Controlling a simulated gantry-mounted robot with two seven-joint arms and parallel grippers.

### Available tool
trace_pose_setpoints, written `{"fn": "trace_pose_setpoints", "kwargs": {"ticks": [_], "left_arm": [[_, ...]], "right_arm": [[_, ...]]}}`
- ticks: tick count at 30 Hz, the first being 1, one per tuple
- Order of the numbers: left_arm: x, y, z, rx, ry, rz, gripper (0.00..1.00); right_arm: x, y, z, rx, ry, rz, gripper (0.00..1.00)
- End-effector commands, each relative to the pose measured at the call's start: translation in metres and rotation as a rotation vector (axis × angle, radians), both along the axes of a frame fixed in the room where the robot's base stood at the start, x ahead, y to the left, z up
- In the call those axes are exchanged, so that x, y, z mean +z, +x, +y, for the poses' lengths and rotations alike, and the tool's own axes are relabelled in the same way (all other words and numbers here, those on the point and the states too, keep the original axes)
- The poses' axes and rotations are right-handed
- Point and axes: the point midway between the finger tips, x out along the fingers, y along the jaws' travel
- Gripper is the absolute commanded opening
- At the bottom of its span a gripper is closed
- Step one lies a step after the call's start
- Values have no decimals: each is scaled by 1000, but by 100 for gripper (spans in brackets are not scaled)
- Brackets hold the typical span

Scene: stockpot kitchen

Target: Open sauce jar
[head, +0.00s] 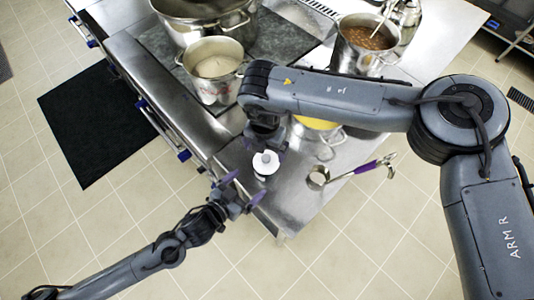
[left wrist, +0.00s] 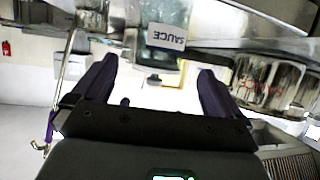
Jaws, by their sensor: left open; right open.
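The sauce jar, with its round white lid (head: 266,162) on top, stands upright near the counter's front corner. In the left wrist view, which looks upside down, its glass body carries a white SAUCE label (left wrist: 167,37). My left gripper (head: 243,188) is open just below and left of the jar in the head view, its purple fingers pointing at it. In the left wrist view the jar shows beyond the open fingers (left wrist: 157,68), not gripped. My right gripper (head: 265,143) is open and points down close behind the lid; its fingers are partly hidden under the arm.
A ladle with a purple handle (head: 366,167) lies right of the jar on the steel counter (head: 300,205). A pot with yellow contents (head: 318,124) is partly under my right arm. Several pots, including a steel one (head: 212,84), stand behind. Open floor lies in front.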

Motion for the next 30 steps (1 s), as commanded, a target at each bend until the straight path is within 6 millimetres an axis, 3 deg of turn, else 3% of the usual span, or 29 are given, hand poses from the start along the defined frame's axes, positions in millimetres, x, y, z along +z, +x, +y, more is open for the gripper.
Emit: {"fn": "trace_pose_setpoints", "kwargs": {"ticks": [8,21,30], "left_arm": [[-9,18,-14,-4,-2,-4,100],[-34,64,-51,-4,-1,-3,100],[-41,77,-61,-4,-1,-3,100]], "right_arm": [[1,1,-5,-4,-14,0,100],[1,1,-4,-3,-12,0,100],[1,1,-4,-3,-12,0,100]]}}
